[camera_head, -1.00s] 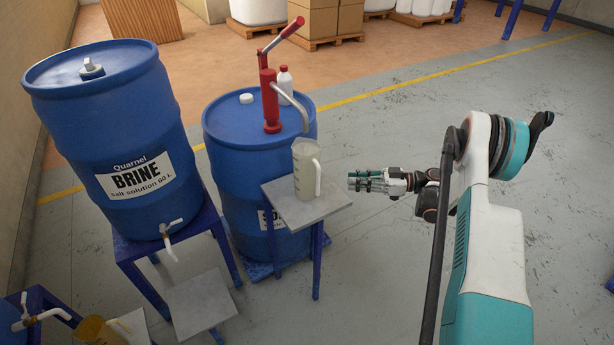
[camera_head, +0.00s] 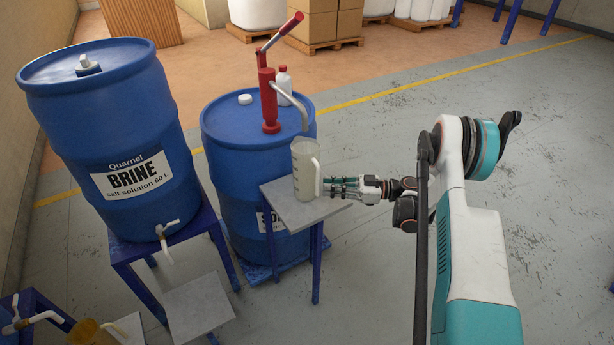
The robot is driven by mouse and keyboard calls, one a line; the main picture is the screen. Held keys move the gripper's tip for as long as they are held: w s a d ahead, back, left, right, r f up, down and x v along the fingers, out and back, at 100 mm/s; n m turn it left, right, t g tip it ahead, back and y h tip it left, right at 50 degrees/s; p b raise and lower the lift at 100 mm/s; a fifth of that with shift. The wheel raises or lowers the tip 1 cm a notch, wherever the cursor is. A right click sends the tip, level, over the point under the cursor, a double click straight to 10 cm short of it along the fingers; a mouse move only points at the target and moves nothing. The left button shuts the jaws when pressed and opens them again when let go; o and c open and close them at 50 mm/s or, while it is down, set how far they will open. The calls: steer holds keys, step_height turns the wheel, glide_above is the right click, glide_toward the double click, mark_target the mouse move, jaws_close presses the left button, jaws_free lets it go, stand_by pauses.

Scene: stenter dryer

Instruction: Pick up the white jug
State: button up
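The white jug (camera_head: 305,170) stands upright on a small grey-topped stand (camera_head: 292,213), in front of the right blue drum. It is translucent, with graduation marks on its side and its handle on the right. My gripper (camera_head: 328,188) reaches in from the right, with its fingertips close beside the handle. From this view I cannot tell whether the fingers touch the handle or lie around it. The finger spacing is too small to read clearly.
A blue drum (camera_head: 222,172) with a red hand pump (camera_head: 268,95) stands behind the jug; the pump's spout hangs above it. A white bottle (camera_head: 284,82) is on that drum. A brine drum (camera_head: 120,150) stands left. The floor to the right is clear.

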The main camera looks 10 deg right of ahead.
mark_target(317, 187)
steer(key=b+x, duration=0.2)
steer(key=x, duration=0.2)
steer(key=shift+a+f, duration=0.15)
steer(key=shift+a, duration=0.15)
steer(key=shift+c, duration=0.6)
jaws_close()
steer(key=shift+w+r, duration=0.1)
steer(key=shift+r, duration=0.15)
